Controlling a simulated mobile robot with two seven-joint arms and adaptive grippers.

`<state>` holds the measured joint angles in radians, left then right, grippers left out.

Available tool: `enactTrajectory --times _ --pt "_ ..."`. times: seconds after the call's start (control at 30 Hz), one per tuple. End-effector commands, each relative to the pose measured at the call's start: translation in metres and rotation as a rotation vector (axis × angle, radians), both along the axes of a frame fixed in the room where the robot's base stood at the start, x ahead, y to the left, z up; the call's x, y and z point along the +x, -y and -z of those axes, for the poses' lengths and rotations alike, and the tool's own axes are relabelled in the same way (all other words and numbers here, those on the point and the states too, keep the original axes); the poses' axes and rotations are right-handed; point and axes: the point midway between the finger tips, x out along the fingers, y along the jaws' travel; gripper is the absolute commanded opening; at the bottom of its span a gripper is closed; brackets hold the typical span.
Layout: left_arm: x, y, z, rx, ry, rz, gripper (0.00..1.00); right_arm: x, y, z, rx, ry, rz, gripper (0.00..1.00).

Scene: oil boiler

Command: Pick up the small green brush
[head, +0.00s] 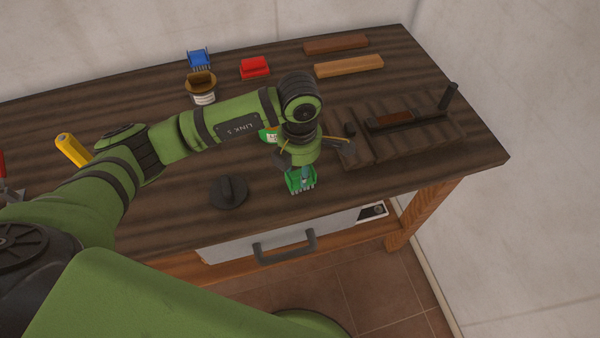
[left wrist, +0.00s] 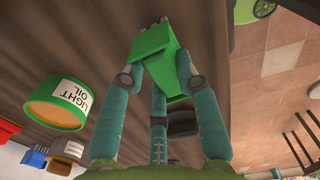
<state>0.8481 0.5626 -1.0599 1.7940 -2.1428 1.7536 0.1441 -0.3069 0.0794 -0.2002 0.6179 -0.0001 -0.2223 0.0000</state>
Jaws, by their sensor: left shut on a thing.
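The small green brush (head: 300,181) is at the front edge of the wooden table, under my left gripper (head: 302,172). In the left wrist view the green brush (left wrist: 155,55) sits between the teal fingers of my left gripper (left wrist: 158,80), which are shut on its body. Its bristles point away from the palm, close to the table top. I cannot tell whether they touch the wood. My arm hides part of the table behind the brush. My right gripper is not in view.
A green light oil can (left wrist: 55,103) stands beside the gripper. A black round lid-like piece (head: 229,191) lies left of the brush. A dark slatted tray (head: 385,145) lies to the right. Blue brush (head: 199,59), red brush (head: 255,67) and wooden bars (head: 349,66) are at the back.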

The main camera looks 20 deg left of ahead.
Motion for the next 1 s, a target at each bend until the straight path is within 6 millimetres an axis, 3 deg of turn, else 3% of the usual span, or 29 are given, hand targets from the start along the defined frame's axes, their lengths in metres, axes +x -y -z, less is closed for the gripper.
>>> enactTrajectory --times 0.17,0.37,0.7,1.0 --pt "0.001 0.000 -0.008 -0.001 0.003 0.000 0.00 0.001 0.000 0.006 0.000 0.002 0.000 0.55" --pt "0.002 0.000 -0.037 -0.002 0.009 0.001 0.00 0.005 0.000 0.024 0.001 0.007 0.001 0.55" --pt "0.037 0.068 -0.082 -0.001 0.005 0.002 0.00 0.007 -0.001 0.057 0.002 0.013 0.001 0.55" --pt "0.055 0.099 -0.107 0.000 0.001 0.000 0.00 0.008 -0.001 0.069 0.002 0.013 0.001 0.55"
